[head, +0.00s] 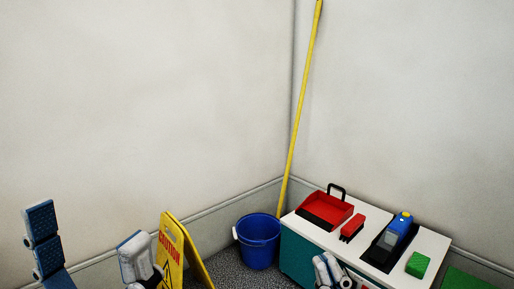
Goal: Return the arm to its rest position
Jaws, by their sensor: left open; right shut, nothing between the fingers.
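My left gripper (90,226) is at the lower left. Its two fingers are spread wide, with blue pads and bare wall showing between them. The right finger of the pair is close beside a yellow caution sign in the picture. My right gripper (325,260) is at the bottom, with its grey-white fingers close together and nothing seen between them. It overlaps the front edge of the white-topped station (425,240); whether it touches cannot be told. The rest of both arms is cut off by the bottom of the frame.
A yellow caution sign (171,251) and a blue bucket (258,245) stand on the floor. A yellow pole (301,99) leans in the corner. The station bears a red dustpan (325,209), a red item (352,227), a blue bottle (399,233) and a green sponge (417,264).

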